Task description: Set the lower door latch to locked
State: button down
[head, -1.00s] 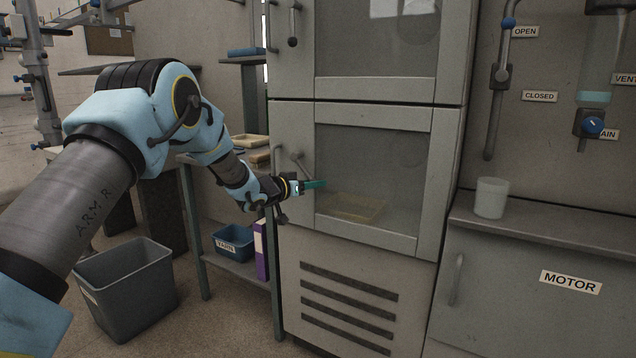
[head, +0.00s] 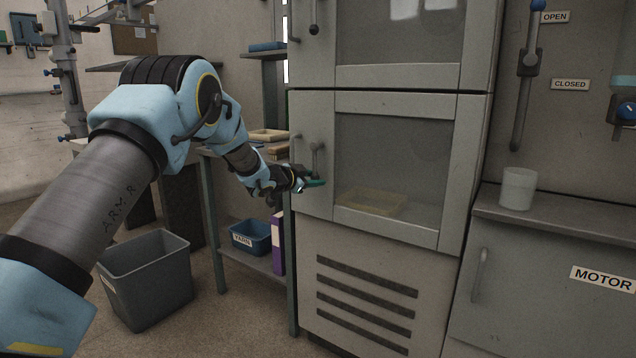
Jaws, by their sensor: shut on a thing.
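The lower door latch (head: 316,160) is a short grey lever on the left frame of the lower cabinet door (head: 385,218). It hangs about straight down from its pivot. My gripper (head: 315,183), with green fingertips, is at the latch's lower end and shut on it. The fingertips hide the latch's end. The upper door has a similar latch (head: 313,15), which also hangs down. The lower door looks closed, and a pale tray shows behind its glass.
A thin door handle (head: 297,150) stands just left of the lower latch. A side table with a blue bin (head: 250,237) and a purple binder (head: 278,243) is left of the cabinet. A grey waste bin (head: 150,280) stands on the floor. A white cup (head: 517,188) sits on the right ledge.

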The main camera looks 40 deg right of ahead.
jog(key=shift+w+a, duration=0.1)
jog(key=shift+w, duration=0.1)
dwell(0.3)
jog(key=c, duration=0.5)
grip_release()
jog(key=v, duration=1)
jog(key=shift+s+a+r, duration=0.1)
jog(key=shift+s+a, duration=0.1)
jog(key=shift+a, duration=0.15)
